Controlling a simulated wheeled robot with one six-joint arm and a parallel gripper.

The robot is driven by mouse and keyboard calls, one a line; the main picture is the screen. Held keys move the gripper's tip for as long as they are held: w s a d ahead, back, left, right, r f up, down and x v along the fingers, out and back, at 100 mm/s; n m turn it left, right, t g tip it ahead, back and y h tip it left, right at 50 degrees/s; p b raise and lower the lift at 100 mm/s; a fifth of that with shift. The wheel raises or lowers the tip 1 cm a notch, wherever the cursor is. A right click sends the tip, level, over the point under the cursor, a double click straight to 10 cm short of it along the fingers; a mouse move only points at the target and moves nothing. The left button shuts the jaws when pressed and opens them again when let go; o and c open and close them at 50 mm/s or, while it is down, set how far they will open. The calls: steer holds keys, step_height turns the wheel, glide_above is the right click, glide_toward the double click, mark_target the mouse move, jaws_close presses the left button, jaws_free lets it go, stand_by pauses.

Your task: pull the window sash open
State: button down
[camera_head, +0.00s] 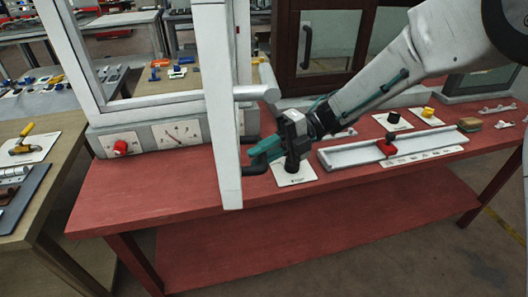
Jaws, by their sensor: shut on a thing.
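The white window sash (222,110) stands swung out from its white frame (82,55), seen nearly edge-on, with its lower end over the front of the red bench. A dark curved handle (256,168) sits on the sash's right side, near the bottom. My gripper (260,152) reaches in from the right, its teal fingers shut on the handle. The fingers and the sash edge hide part of the handle and the exact contact.
The red bench (140,198) carries a grey base with a red knob (120,147) and a gauge. Right of my gripper are a black knob on a white plate (296,175) and a rail with a red slider (387,146). A brown cabinet door (318,45) stands behind. The bench front is clear.

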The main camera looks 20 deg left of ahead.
steer(key=shift+w+r, duration=0.15)
steer(key=shift+w, duration=0.05)
steer(key=c, duration=1.4)
jaws_free()
steer(key=shift+a, duration=0.1)
steer(key=shift+o, duration=0.4)
steer(key=v, duration=0.7)
steer(key=shift+w+d, duration=0.25)
steer(key=shift+d, duration=0.05)
